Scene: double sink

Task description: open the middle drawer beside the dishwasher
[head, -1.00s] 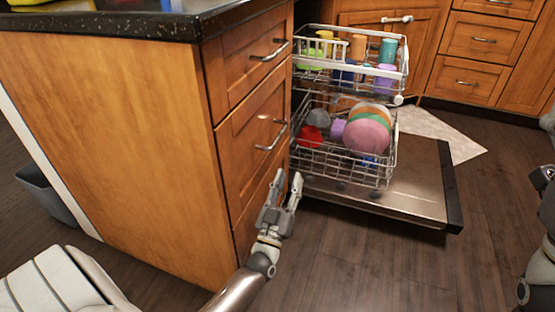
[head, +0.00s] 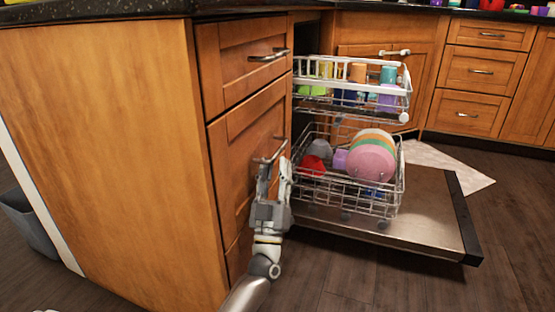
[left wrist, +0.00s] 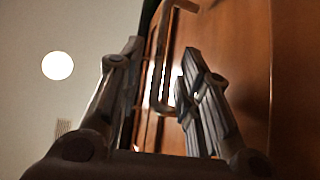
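The middle drawer (head: 237,150) is a wooden front in the cabinet beside the open dishwasher, below a top drawer (head: 238,62). It looks shut. Its metal bar handle (head: 279,150) is partly hidden by my left gripper (head: 273,172). My left gripper is upright just below and around the handle's level, fingers apart. In the left wrist view the handle (left wrist: 160,62) shows between the two spread fingers of the gripper (left wrist: 157,75), near their tips. I cannot tell whether either finger touches it. My right gripper is not in view.
The dishwasher door (head: 420,215) is folded down to the right, with an upper rack (head: 345,105) and a lower rack (head: 335,190) of colourful dishes pulled out. A grey bin (head: 25,225) stands at far left. Dark floor is clear in front.

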